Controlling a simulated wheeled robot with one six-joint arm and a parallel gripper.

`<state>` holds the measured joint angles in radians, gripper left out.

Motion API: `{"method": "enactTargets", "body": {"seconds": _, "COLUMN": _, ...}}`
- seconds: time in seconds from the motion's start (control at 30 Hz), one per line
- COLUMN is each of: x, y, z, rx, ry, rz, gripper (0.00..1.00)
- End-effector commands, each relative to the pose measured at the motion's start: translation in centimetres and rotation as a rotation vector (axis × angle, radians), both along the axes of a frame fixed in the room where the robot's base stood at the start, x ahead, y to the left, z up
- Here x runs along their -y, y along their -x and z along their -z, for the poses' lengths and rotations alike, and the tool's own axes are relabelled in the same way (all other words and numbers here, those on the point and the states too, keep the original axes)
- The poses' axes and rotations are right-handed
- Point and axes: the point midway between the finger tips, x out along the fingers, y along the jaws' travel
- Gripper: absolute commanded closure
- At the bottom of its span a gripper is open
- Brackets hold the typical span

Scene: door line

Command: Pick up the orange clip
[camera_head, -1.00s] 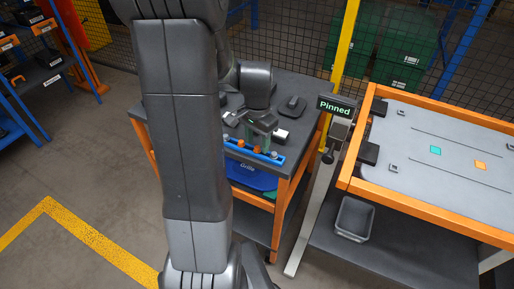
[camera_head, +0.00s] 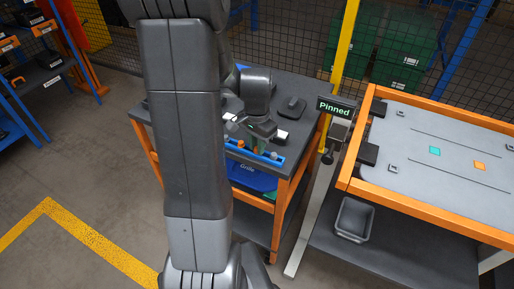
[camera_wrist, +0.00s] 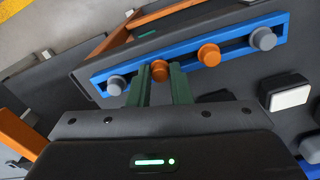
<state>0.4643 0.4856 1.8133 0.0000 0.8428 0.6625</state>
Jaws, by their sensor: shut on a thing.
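The blue rail (camera_wrist: 186,50) carries a row of two orange and two grey round-topped clips. My gripper (camera_wrist: 162,76) has its two green fingers shut on one orange clip (camera_wrist: 159,70), which still appears to be at the rail. The other orange clip (camera_wrist: 209,55) is free beside it, to the right in the wrist view. A grey clip (camera_wrist: 116,85) is just left of the fingers, and another grey clip (camera_wrist: 264,38) is at the far right end. In the head view, my gripper (camera_head: 257,141) is low over the rail and hides the held clip.
The rail lies on a dark-topped orange cart (camera_head: 306,95). A black block with a white top (camera_wrist: 290,97) is near the fingers. A "Pinned" sign (camera_head: 336,107) and an orange-framed table (camera_head: 440,140) are to the right; a grey bin (camera_head: 354,219) is below.

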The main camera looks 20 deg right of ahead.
Motion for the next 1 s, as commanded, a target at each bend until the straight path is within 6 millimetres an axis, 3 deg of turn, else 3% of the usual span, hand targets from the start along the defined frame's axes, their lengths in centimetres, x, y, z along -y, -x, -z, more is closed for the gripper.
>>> {"method": "enactTargets", "body": {"seconds": 0.17, "x": 0.1, "y": -0.1, "z": -1.4, "rx": 0.004, "ry": 0.002, "rz": 0.000, "gripper": 1.00}}
{"method": "enactTargets", "body": {"seconds": 0.6, "x": 0.0, "y": -0.1, "z": -9.1, "rx": 0.003, "ry": 0.002, "rz": 0.000, "gripper": 1.00}}
{"method": "enactTargets", "body": {"seconds": 0.97, "x": 0.0, "y": 0.0, "z": -10.0, "rx": 0.000, "ry": 0.000, "rz": 0.000, "gripper": 1.00}}
{"method": "enactTargets", "body": {"seconds": 1.0, "x": 0.0, "y": 0.0, "z": -10.0, "rx": 0.000, "ry": 0.000, "rz": 0.000, "gripper": 0.86}}
